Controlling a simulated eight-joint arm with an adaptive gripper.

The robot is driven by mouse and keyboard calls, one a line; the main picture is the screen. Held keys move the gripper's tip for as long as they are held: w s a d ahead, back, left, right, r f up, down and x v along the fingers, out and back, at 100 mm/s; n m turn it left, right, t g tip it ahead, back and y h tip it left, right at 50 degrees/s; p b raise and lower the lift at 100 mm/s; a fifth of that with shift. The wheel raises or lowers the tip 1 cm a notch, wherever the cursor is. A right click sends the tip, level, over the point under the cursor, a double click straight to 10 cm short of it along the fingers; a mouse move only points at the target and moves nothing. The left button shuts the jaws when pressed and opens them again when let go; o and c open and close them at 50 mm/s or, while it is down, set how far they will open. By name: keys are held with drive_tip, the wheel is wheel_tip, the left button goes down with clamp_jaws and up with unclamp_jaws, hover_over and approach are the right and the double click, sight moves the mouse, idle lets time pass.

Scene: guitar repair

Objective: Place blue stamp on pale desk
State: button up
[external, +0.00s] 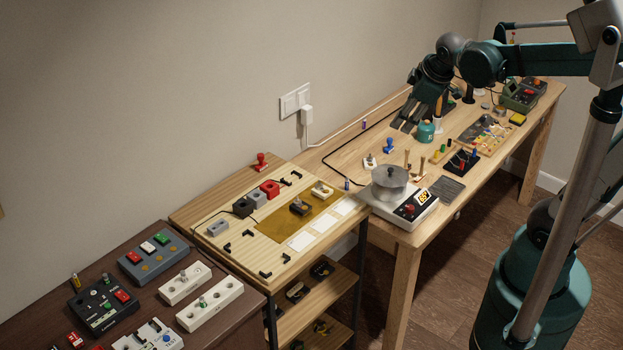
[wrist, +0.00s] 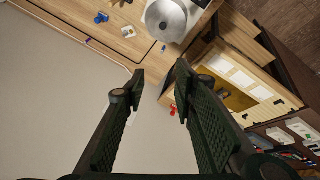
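The blue stamp (external: 389,146) stands on the pale desk (external: 325,159), toward its wall side, left of a teal canister. It also shows in the wrist view (wrist: 101,18) near the top left. My gripper (external: 403,126) is above the pale desk, up and right of the stamp in the external view, fingers pointing down. In the wrist view my gripper (wrist: 160,74) has its two fingers spread with nothing between them. The stamp is not between the fingers.
A scale with a metal pot (external: 390,182) stands at the desk's near end. The teal canister (external: 426,131) is close below my gripper. A black cable (external: 333,146) runs along the wall side.

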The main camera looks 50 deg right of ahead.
drive_tip(key=s+a+f+m+t+y, duration=0.1)
drive_tip(key=s+a+m, duration=0.4)
drive_tip(key=s, duration=0.5)
drive_tip(key=shift+s+a+f+m+t, duration=0.15)
drive_tip(key=shift+s+a+m+t, duration=0.15)
drive_tip(key=shift+a+t, duration=0.35)
drive_tip(key=shift+a, duration=0.15)
idle(0.5)
